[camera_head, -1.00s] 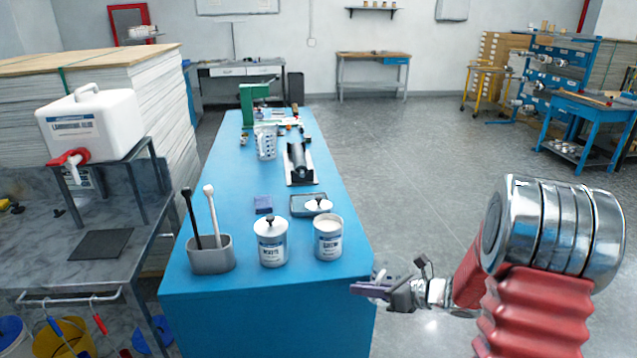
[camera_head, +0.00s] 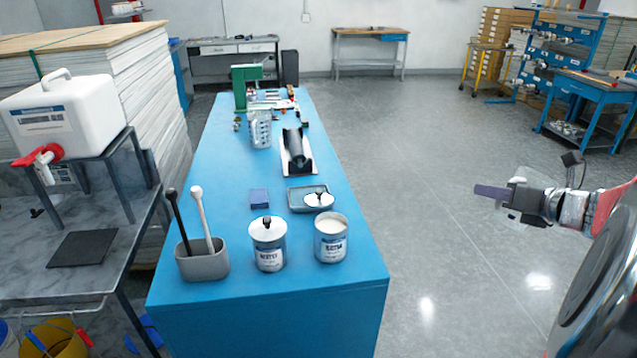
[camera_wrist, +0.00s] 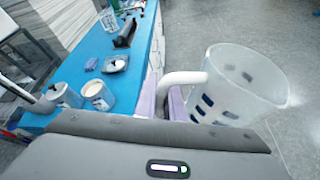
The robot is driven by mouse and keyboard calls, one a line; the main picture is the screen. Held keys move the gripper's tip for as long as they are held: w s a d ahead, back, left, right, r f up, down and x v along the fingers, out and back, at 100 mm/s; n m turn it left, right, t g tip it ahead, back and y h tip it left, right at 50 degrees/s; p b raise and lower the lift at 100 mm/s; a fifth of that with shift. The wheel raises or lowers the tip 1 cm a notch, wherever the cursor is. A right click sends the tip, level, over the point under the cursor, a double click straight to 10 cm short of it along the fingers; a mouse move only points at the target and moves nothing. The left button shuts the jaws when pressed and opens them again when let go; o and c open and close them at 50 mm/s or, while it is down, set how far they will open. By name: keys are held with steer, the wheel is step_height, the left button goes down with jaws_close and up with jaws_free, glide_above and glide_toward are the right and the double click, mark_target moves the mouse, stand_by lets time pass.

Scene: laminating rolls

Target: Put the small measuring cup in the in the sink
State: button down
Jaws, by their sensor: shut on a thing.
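A translucent white measuring cup (camera_wrist: 240,85) with dark marks on its wall fills the right of the wrist view, tilted, its wide mouth toward the upper right. My gripper (camera_wrist: 164,102) is shut on its white handle (camera_wrist: 186,77), between purple finger pads. In the head view my gripper (camera_head: 492,190) is at the right, over the open floor and apart from the blue table. The cup is only a faint shape there. Another clear measuring jug (camera_head: 260,130) stands on the table. I cannot make out a sink in either view.
The long blue table (camera_head: 225,135) holds a grey holder (camera_head: 202,262), two white cans (camera_head: 268,245) (camera_head: 331,240), a small tray (camera_head: 300,201) and a black device (camera_head: 296,150). A marble-topped bench (camera_head: 105,275) with a white canister (camera_head: 75,115) stands left. The floor (camera_head: 440,200) right of the table is clear.

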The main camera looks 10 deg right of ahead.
steer(key=shift+s+d, duration=0.2)
stand_by(0.3)
